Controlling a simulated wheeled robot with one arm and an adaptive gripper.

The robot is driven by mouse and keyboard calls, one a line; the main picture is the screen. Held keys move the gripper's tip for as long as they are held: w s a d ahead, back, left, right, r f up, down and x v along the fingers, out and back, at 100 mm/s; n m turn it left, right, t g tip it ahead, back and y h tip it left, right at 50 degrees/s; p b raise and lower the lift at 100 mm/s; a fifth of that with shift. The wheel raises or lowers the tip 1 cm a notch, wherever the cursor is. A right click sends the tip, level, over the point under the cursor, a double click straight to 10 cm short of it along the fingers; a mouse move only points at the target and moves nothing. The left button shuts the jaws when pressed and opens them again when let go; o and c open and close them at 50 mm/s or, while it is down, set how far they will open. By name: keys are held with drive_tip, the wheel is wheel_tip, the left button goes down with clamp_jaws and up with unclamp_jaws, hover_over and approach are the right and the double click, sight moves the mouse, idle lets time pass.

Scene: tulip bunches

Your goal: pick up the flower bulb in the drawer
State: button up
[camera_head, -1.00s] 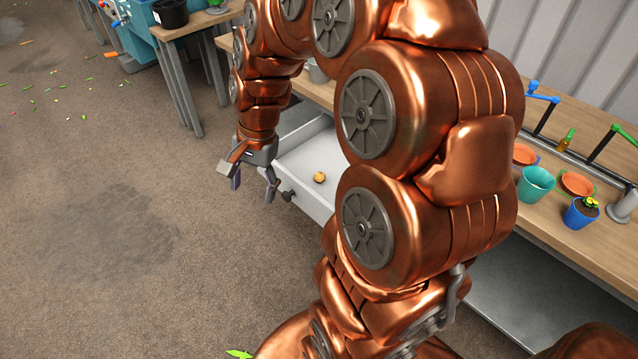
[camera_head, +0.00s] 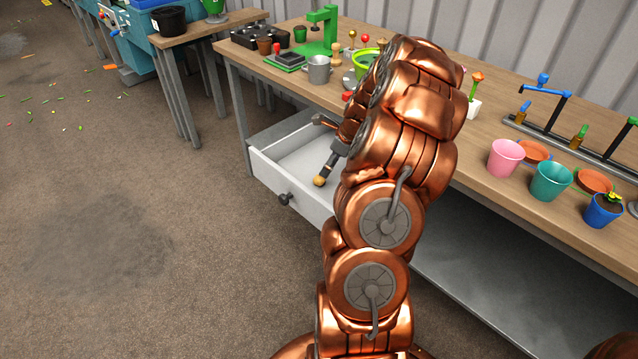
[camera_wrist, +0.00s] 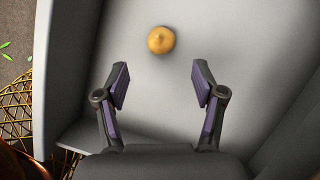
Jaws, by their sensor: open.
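The flower bulb (camera_head: 319,181) is small, round and golden brown. It lies on the floor of the open white drawer (camera_head: 262,168), near the drawer's front. The bulb also shows in the wrist view (camera_wrist: 161,40), beyond the fingertips and roughly centred between them. My gripper (camera_wrist: 160,84) is open and empty, with its two purple-padded fingers apart, over the drawer. In the head view my gripper (camera_head: 326,170) is partly hidden by my arm, close to the bulb. I cannot tell its exact height above the drawer floor.
The drawer walls (camera_wrist: 46,80) stand close around my gripper. The wooden workbench (camera_head: 450,150) above the drawer holds a grey mug (camera_head: 319,70), a green stand (camera_head: 325,30) and several pots, including a pink one (camera_head: 505,158). The floor in front is clear.

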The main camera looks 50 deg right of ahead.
sight(321, 177)
drive_tip(key=shift+x, duration=3.8)
drive_tip(key=shift+w, duration=0.2)
drive_tip(key=shift+r, duration=0.1)
drive_tip(key=c, duration=1)
